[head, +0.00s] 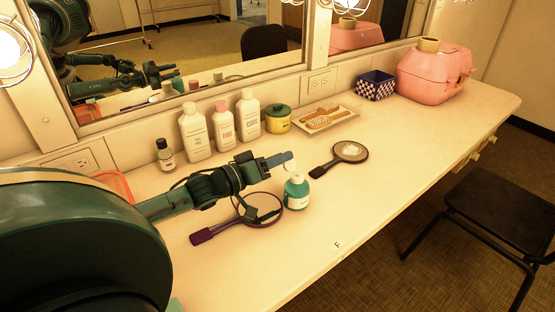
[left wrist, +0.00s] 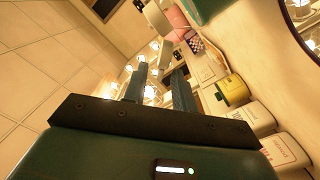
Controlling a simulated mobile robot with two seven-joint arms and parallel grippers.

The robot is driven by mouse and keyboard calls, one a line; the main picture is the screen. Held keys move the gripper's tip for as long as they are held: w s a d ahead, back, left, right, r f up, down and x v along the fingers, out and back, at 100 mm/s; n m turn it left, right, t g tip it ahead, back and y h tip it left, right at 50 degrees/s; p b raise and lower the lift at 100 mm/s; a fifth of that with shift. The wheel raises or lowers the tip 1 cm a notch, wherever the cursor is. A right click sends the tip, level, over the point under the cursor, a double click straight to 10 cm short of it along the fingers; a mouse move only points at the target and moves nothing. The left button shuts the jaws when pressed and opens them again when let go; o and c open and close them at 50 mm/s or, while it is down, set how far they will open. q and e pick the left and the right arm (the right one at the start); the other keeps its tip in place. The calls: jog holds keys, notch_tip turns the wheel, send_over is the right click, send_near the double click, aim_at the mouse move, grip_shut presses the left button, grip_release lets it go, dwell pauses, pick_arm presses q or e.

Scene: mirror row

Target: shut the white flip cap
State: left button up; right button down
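A teal bottle (head: 297,194) with a white label stands upright on the counter near the middle of the head view. Its white flip cap (head: 291,168) is small and partly covered by my gripper; it seems to be raised, but I cannot tell its exact angle. My left gripper (head: 286,160) reaches in from the left, with its fingertips right above and close to the cap. I cannot tell whether they touch it. In the left wrist view the two fingers (left wrist: 159,72) stand apart with nothing between them. A teal patch, perhaps the bottle (left wrist: 208,8), shows at the top edge. My right gripper is not seen.
A purple hand mirror (head: 211,232) lies under my left forearm, beside the bottle. A dark hand mirror (head: 350,152) lies to its right. White bottles (head: 194,134), a yellow jar (head: 277,122) and a brush tray (head: 346,120) line the back. The counter's front right is clear.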

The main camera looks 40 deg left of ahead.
pick_arm(q)
jog(key=shift+c, duration=0.2)
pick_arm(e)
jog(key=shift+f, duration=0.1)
pick_arm(q)
grip_shut()
jog(key=shift+r, duration=0.1)
jog(key=shift+s+d+r+m+p, duration=0.1)
jog(key=shift+d+r+m+p, duration=0.2)
jog(key=shift+m+p, duration=0.85)
jog(key=shift+s+d+r+m+p, duration=0.1)
jog(key=shift+d+m+p, duration=0.25)
jog(key=shift+m+p, duration=0.75)
jog(key=shift+s+d+r+m+p, duration=0.1)
jog(key=shift+d+r+m+p, duration=0.2)
jog(key=shift+m+p, duration=0.85)
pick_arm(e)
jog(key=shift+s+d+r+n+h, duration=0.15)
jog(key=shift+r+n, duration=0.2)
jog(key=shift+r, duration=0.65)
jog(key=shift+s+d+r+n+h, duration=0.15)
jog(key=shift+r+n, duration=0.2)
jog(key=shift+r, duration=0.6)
pick_arm(q)
jog(key=shift+f, duration=0.15)
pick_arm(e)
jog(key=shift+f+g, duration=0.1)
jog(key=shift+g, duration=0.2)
